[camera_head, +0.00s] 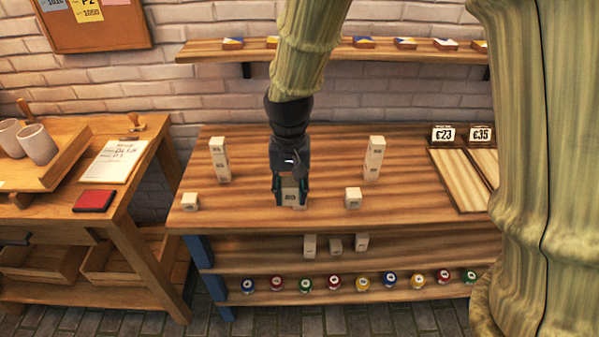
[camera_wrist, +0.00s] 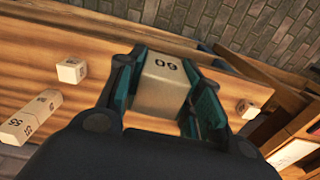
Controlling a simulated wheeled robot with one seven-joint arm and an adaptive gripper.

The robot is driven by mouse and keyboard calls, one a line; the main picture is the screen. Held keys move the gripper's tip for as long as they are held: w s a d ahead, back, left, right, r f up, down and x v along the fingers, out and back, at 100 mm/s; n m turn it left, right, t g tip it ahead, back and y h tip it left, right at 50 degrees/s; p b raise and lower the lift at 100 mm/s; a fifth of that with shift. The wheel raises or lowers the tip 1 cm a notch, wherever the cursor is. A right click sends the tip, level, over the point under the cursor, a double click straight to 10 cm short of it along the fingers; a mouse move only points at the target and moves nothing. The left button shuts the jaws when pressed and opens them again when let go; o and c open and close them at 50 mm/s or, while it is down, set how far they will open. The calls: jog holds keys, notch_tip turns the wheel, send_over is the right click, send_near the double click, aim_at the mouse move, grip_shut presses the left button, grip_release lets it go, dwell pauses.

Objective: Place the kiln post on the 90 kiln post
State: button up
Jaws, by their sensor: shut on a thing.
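My gripper (camera_head: 290,188) is shut on a pale kiln post (camera_head: 291,198) over the middle of the workbench. The held post also shows between the teal fingers in the wrist view (camera_wrist: 160,92), where its number could be 60 or 90. I cannot tell whether it rests on the bench or on another post under it. A stack of kiln posts (camera_head: 220,165) stands at left, and another stack (camera_head: 374,158) at right. Single short posts stand at front left (camera_head: 190,201) and front right (camera_head: 353,199). I cannot make out which post is the 90.
Two boards (camera_head: 459,180) with price cards lie at right. A wall shelf (camera_head: 340,51) runs behind. A side table (camera_head: 120,184) stands at left.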

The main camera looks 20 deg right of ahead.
jog(key=w+d, duration=0.1)
jog(key=w, duration=0.2)
jog(key=w+d+p, duration=0.1)
jog(key=w+d, duration=0.1)
jog(key=w, duration=0.1)
jog(key=w+d+f, duration=0.1)
jog(key=w+d, duration=0.1)
jog(key=w, duration=0.1)
jog(key=shift+p, duration=0.35)
jog(key=shift+f+p, duration=0.45)
jog(key=shift+f, duration=1.3)
jog(key=o, duration=1.1)
jog(key=shift+f, duration=0.15)
notch_tip(320, 180, up, 12)
jog(key=shift+r+b, duration=0.15)
jog(key=shift+b, duration=0.8)
